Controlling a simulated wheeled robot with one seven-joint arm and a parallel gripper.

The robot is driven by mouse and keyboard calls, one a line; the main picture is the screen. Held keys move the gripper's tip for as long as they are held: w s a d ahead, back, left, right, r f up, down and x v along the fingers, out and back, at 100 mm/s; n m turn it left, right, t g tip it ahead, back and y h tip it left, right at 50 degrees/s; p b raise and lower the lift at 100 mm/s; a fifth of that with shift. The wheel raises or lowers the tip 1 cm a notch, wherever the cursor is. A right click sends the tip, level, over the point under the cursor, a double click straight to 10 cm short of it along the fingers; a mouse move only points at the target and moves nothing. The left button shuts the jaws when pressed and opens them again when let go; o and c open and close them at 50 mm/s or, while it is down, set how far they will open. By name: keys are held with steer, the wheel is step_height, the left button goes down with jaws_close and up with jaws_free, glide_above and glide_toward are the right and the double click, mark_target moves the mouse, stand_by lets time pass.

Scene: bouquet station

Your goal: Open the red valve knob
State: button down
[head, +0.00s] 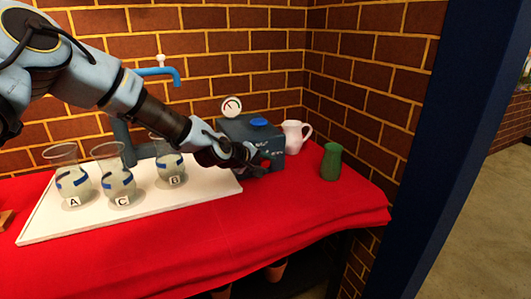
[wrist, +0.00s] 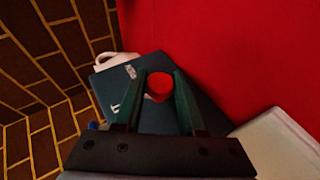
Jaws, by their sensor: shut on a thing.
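The red valve knob (wrist: 159,87) shows in the wrist view on the front of a dark blue-grey box. My gripper (wrist: 160,95) is shut on the knob, with one dark green finger on each side of it. In the head view my gripper (head: 252,160) is at the front of the dark box (head: 272,137).
Labelled glass vases A (head: 72,184), C (head: 113,178) and B (head: 170,165) stand on a white board (head: 50,226) at the left. A white pitcher (head: 293,137) and a green vase (head: 331,162) stand to the right. Brick walls close the back. The red cloth (head: 280,215) is clear in front.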

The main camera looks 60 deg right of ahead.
steer(key=t+y+p, duration=0.1)
steer(key=p, duration=0.1)
steer(key=m+y+p, duration=0.1)
steer(key=p, duration=0.1)
steer(key=r+t+y+p, duration=0.1)
steer(key=y+p, duration=0.1)
steer(key=p, duration=0.1)
steer(key=shift+s+d+t, duration=0.15)
steer(key=shift+s+t, duration=0.1)
steer(key=shift+t, duration=0.05)
steer(key=y+p, duration=0.1)
steer(key=t+y+p, duration=0.1)
steer(key=shift+w+f+m+y, duration=0.1)
steer(key=shift+f+m+y, duration=0.2)
steer(key=shift+m, duration=0.1)
steer(key=shift+w+f+m+t+y, duration=0.15)
steer(key=shift+m+t+y, duration=0.15)
steer(key=shift+t+y, duration=0.65)
steer(key=c, duration=0.5)
jaws_free()
steer(key=b+v, duration=0.2)
steer(key=v, duration=0.8)
steer(key=shift+r, duration=0.35)
